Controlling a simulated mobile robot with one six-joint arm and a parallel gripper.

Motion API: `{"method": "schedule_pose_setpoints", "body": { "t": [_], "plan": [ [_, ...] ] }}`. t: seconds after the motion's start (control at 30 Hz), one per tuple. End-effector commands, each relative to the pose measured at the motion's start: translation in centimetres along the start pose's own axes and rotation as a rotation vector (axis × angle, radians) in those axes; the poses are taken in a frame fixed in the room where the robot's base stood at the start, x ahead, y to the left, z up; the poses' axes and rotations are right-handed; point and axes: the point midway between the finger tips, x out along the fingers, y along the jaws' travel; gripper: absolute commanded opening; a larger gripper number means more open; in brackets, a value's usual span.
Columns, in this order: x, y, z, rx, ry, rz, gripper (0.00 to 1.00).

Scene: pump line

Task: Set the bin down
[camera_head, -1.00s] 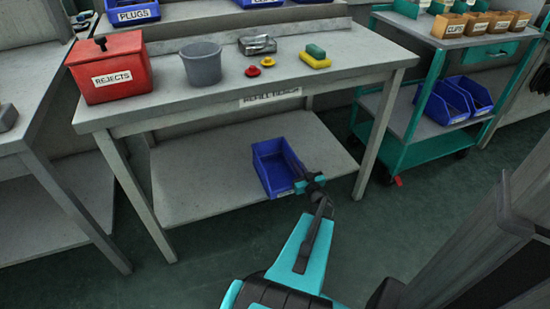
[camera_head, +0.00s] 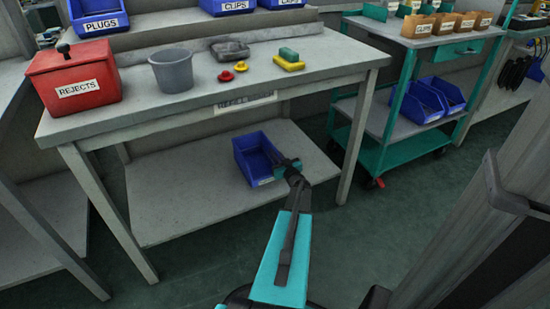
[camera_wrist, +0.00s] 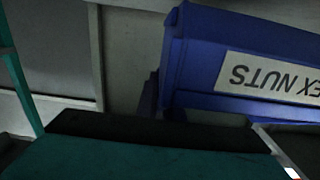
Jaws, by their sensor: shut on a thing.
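A blue open bin (camera_head: 242,161) is over the lower shelf (camera_head: 185,205) of the grey workbench, toward its right half. I cannot tell whether its base touches the shelf. The bin looks empty and roughly upright. My gripper (camera_head: 282,172) is shut on the bin's near right side, with my arm reaching in from the front. In the wrist view the bin (camera_wrist: 205,60) fills the upper right, its white label reading "EX NUTS" upside down. The fingertips are hard to make out there.
The lower shelf is bare left of the bin. The bench leg (camera_head: 357,135) stands to the right. On the benchtop are a red REJECTS box (camera_head: 75,80), a grey bucket (camera_head: 172,72) and small parts. A teal cart (camera_head: 400,130) with blue bins stands further right.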

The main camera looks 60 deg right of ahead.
Motion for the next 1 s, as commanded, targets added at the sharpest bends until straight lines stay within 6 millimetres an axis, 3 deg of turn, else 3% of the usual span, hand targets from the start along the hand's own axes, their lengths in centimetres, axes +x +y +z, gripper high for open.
{"method": "schedule_pose_setpoints", "body": {
  "t": [0.53, 0.7, 1.0],
  "plan": [
    [1.0, 0.3, 0.0, 0.001, 0.001, -0.001, 0.0],
    [2.3, 0.8, 0.3, -0.001, 0.002, -0.002, 0.0],
    [2.1, 0.7, 3.5, 0.001, 0.001, -0.002, 0.0]
  ]
}}
